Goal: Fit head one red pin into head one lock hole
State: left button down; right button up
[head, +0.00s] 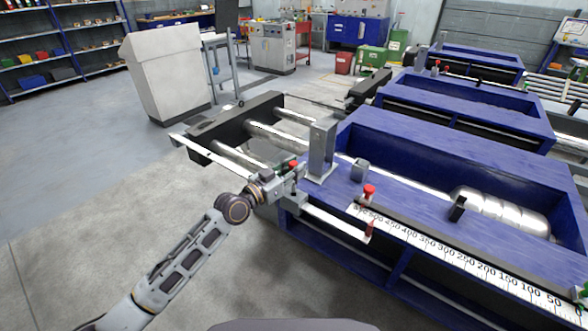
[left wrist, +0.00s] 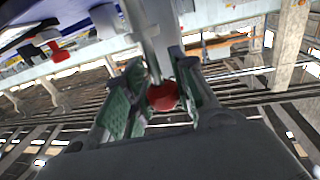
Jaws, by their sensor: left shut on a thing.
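My left gripper (head: 290,174) is at the left end of the nearest blue machine, beside a grey upright bracket (head: 321,148). It is shut on a red pin (head: 293,164), whose red head shows between the green finger pads in the left wrist view (left wrist: 163,97). The pin's lower part is hidden, so I cannot tell whether it is in a hole. A second red-headed pin (head: 369,191) stands on the blue top near the scale, right of the gripper. I cannot make out the lock hole itself. My right gripper is out of view.
The blue machine frame (head: 400,150) carries a numbered scale (head: 450,256), a small grey block (head: 360,170) and a black block (head: 458,208). Rollers (head: 240,158) lie behind the gripper. More blue machines stand behind. The floor at left is clear.

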pick_arm(q)
jog(key=shift+f+b, duration=2.35)
jog(key=shift+f, duration=0.2)
dwell(0.9)
jog(key=c, duration=1.1)
grip_release()
jog(key=shift+s, duration=0.1)
jog(key=shift+v, duration=5.95)
jog(key=shift+r, duration=0.15)
notch_tip(320, 180, up, 9)
jog(key=p, duration=0.9)
